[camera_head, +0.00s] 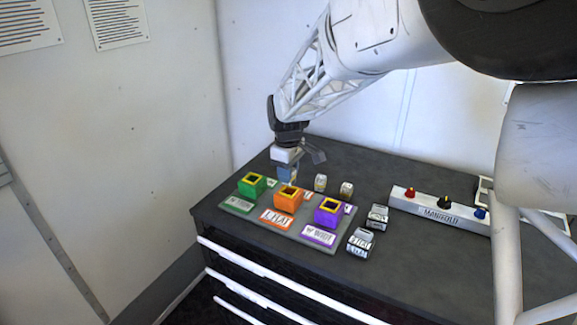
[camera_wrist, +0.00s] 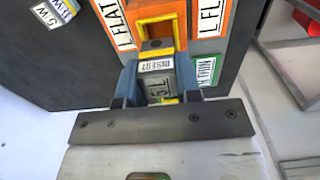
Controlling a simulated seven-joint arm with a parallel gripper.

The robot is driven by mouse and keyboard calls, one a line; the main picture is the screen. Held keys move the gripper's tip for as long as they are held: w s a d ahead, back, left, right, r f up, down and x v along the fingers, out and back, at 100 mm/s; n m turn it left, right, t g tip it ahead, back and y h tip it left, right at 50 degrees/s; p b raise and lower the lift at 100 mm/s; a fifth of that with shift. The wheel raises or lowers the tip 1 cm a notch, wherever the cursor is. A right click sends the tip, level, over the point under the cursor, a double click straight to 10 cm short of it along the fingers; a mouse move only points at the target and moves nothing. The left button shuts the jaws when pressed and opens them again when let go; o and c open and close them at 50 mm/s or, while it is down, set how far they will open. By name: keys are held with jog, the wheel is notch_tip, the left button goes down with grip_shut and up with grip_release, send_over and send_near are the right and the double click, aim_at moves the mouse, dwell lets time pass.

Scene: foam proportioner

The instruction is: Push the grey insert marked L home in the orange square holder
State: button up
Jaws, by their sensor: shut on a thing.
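The orange square holder (camera_head: 286,201) stands in the middle of a grey base plate, between a green and a purple holder. It has a yellow rim and a dark opening. In the wrist view the orange holder (camera_wrist: 148,11) is just beyond my fingers. My gripper (camera_head: 287,173) is behind the orange holder in the head view. In the wrist view my gripper (camera_wrist: 158,78) has its blue fingers shut on a grey insert (camera_wrist: 157,66) with an INSERT label. Its other marking is hard to read. The insert's far end is close to the holder; I cannot tell whether it is inside.
The green holder (camera_head: 252,186) and purple holder (camera_head: 329,213) flank the orange one. Two small pieces (camera_head: 320,183) stand behind the plate. Grey labelled blocks (camera_head: 361,241) lie to its right. A manifold bar (camera_head: 440,211) with knobs is farther right. The cabinet's front edge is close.

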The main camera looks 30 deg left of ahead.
jog(key=shift+f, duration=1.7)
jog(key=o, duration=1)
jog(key=shift+o, duration=0.6)
jog(key=shift+o, duration=1.1)
jog(key=shift+r, duration=0.15)
jog(key=shift+r, duration=2.85)
jog(key=shift+c, duration=0.3)
